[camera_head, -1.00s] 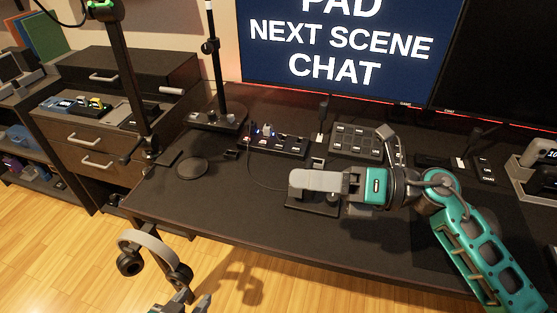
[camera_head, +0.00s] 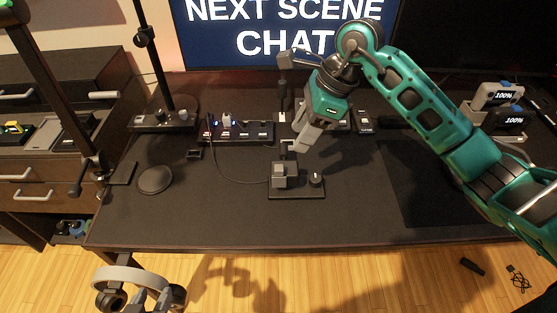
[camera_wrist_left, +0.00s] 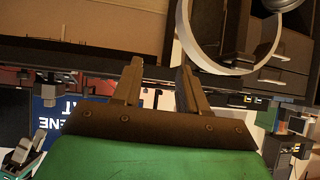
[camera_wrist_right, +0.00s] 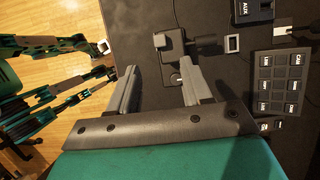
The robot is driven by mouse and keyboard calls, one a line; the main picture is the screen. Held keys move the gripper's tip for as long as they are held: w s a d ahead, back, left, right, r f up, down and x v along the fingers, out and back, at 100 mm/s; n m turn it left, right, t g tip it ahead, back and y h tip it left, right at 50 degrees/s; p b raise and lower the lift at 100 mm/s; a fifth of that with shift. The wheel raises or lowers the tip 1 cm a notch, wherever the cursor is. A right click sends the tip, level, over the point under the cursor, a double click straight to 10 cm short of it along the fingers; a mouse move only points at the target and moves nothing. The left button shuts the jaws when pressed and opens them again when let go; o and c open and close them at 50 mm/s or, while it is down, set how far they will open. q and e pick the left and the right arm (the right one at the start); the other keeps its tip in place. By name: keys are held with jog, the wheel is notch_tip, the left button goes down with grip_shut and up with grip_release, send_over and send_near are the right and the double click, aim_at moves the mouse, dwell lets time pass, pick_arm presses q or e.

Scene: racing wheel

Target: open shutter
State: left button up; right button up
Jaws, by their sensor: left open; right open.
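No part that I can clearly name as a shutter shows. A small black device (camera_head: 297,191) with a grey block (camera_head: 279,173) and a round knob (camera_head: 316,179) stands on the desk's middle; it also shows in the right wrist view (camera_wrist_right: 171,45), beyond the fingers. My right gripper (camera_head: 306,143) is open and points down, just behind and above this device, apparently empty. Its spread fingers show in the right wrist view (camera_wrist_right: 157,78).
Headphones (camera_head: 117,274) hang at the desk's front left. A button panel (camera_head: 237,132) lies behind the device, and a keypad (camera_wrist_right: 279,83) shows in the right wrist view. A black disc (camera_head: 155,180) lies on the left. The front of the desk (camera_head: 220,225) is clear.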

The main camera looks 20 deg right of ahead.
aim_at(280, 167)
jog(key=x, duration=1)
jog(key=shift+a+f, duration=0.15)
grip_shut()
